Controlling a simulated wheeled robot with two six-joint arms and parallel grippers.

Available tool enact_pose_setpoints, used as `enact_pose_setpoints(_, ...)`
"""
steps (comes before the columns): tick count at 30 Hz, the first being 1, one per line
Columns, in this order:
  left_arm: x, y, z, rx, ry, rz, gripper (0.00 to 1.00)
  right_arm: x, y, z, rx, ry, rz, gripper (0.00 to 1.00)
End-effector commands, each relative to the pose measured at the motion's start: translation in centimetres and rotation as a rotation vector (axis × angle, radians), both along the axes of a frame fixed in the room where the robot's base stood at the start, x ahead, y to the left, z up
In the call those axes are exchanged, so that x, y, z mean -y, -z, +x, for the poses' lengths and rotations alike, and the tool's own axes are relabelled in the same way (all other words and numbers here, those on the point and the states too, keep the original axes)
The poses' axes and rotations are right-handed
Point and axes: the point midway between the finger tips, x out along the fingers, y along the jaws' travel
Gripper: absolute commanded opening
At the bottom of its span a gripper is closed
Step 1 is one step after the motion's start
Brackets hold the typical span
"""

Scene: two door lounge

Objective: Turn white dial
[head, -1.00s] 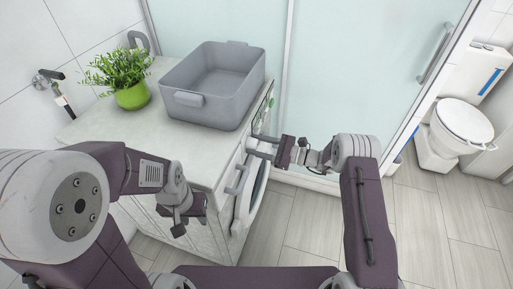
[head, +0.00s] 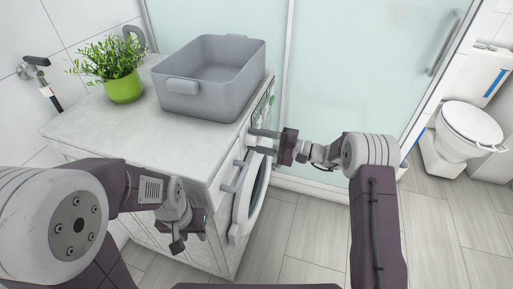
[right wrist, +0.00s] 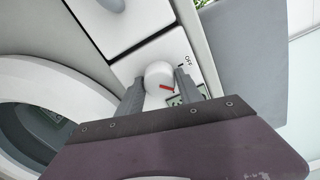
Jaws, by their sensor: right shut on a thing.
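The white dial (right wrist: 158,74) is on the front panel of a white appliance, in the right wrist view. It has a red mark, and the word OFF is printed on the panel beside it. My right gripper (right wrist: 160,86) has one finger on each side of the dial and is shut on it. In the head view my right gripper (head: 254,141) reaches to the appliance's front below the grey basin; the dial cannot be made out there. My left gripper (head: 184,232) hangs in front of the cabinet, away from the dial; its jaw opening is unclear.
A grey basin (head: 208,98) and a green potted plant (head: 124,88) stand on the counter (head: 105,128). A round appliance door (head: 248,205) is below the right gripper. A glass partition (head: 350,80) stands behind; a toilet (head: 468,130) is at right. Floor at right is clear.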

Motion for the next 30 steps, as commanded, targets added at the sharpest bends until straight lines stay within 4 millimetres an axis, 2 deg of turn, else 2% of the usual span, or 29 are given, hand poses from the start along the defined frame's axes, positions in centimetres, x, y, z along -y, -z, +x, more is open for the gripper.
enact_pose_setpoints(1, 0.0, 1.5, 0.0, 0.000, 0.000, 0.000, 0.36, 0.0, 0.8, 0.0, 0.041, 0.001, -0.014, 0.02)
enact_pose_setpoints(18, 0.0, 11.3, 0.0, 0.000, 0.000, 0.000, 0.36, 0.0, 0.8, 0.0, 0.529, 0.001, -0.172, 0.02)
enact_pose_setpoints(24, 0.0, 13.9, 0.0, 0.000, 0.000, 0.000, 0.36, 0.0, 0.5, 0.0, 0.645, 0.000, -0.210, 0.02)
enact_pose_setpoints(30, 0.0, 15.4, 0.0, 0.000, 0.000, 0.000, 0.36, 0.0, 0.2, 0.0, 0.720, -0.001, -0.235, 0.02)
